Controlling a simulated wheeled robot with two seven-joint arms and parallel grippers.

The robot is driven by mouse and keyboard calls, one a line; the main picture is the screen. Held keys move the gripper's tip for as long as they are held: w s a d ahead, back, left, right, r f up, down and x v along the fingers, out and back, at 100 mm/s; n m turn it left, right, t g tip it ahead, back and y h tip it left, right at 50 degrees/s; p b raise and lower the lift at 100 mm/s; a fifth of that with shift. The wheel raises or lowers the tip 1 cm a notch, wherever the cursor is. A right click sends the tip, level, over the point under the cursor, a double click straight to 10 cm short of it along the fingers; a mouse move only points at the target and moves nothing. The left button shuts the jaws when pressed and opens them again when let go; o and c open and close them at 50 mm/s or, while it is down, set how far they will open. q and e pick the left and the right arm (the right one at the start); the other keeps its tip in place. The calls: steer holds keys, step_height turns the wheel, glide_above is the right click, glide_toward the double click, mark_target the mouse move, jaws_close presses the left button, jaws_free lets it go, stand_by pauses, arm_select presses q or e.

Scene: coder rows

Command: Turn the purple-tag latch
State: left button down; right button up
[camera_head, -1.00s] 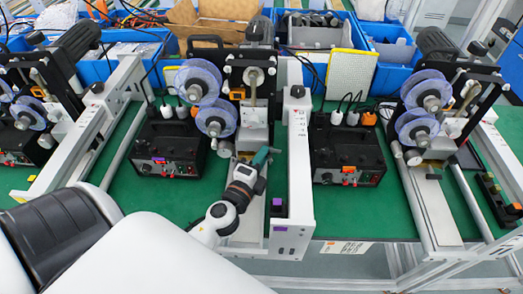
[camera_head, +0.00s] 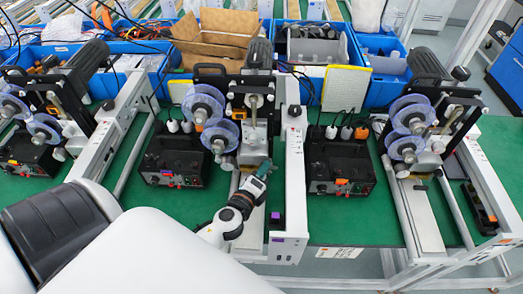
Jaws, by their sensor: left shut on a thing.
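My left gripper (camera_head: 262,171) reaches in from the lower left to the foot of the middle coder (camera_head: 232,110). It is shut on a small part there, the latch, which the fingers almost wholly hide. A second purple label (camera_head: 277,240) is on the front of the white end post. The latch's exact angle cannot be told. My right gripper is not in view.
A black control box (camera_head: 175,162) stands left of the gripper and another (camera_head: 340,165) stands to the right. Blue bins (camera_head: 385,60) line the back. Green bench top (camera_head: 150,205) is clear at the front left.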

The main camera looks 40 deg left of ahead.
arm_select(q)
steer(key=c, duration=1.3)
jaws_free()
steer(key=shift+o, duration=0.2)
steer(key=b+v, duration=0.4)
steer(key=v, duration=0.8)
steer(key=shift+b, duration=0.35)
